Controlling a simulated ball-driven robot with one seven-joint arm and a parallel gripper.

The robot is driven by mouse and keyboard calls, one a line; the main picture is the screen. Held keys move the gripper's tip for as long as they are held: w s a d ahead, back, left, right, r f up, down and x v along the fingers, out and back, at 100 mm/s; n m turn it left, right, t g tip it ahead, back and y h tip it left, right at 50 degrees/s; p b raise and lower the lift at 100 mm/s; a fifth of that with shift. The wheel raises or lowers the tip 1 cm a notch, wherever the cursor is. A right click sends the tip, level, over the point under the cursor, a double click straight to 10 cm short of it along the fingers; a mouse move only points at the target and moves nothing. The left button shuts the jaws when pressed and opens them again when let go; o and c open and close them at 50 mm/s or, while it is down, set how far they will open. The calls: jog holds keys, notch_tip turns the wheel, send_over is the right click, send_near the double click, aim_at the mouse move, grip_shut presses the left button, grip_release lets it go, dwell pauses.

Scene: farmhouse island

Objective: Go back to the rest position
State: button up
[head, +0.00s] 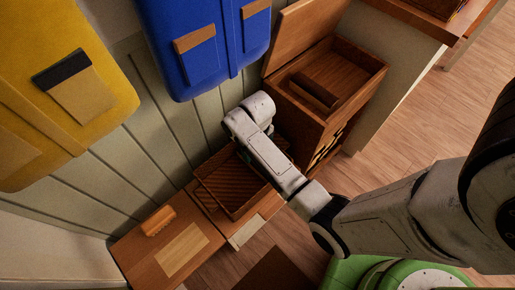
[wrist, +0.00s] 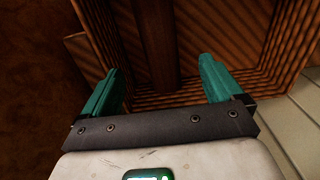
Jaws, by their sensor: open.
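My gripper (wrist: 157,72) shows in the wrist view with two teal fingers spread wide apart and nothing between them. It is over a ribbed wooden crate (wrist: 195,98), whose slatted walls fill much of that view. A dark brown upright strip (wrist: 155,40) shows beyond the fingers; I cannot tell what it is. In the head view my arm reaches from the right to the ribbed crate (head: 225,192) by the panelled wall. My gripper is mostly hidden there behind my own wrist.
A wooden box (head: 345,78) with a raised lid stands close to my wrist, a brown block (head: 313,92) inside. A low bench (head: 130,258) holds an orange-brown object (head: 158,220) and a pale panel (head: 182,250). Blue (head: 205,50) and yellow (head: 75,100) bags hang above. Floor (head: 440,120) is clear at right.

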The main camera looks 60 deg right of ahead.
jog(key=shift+s, duration=0.1)
dwell(0.3)
jog(key=s+a+r+n+t+p, duration=0.1)
jog(key=s+a+r+p, duration=0.3)
jog(key=s+a+r, duration=0.7)
notch_tip(320, 180, up, 3)
jog(key=s+n, duration=0.1)
jog(key=s, duration=0.1)
jog(key=shift+s+a+n+p, duration=0.2)
jog(key=shift+s+n+p, duration=0.1)
jog(key=shift+n+p, duration=0.1)
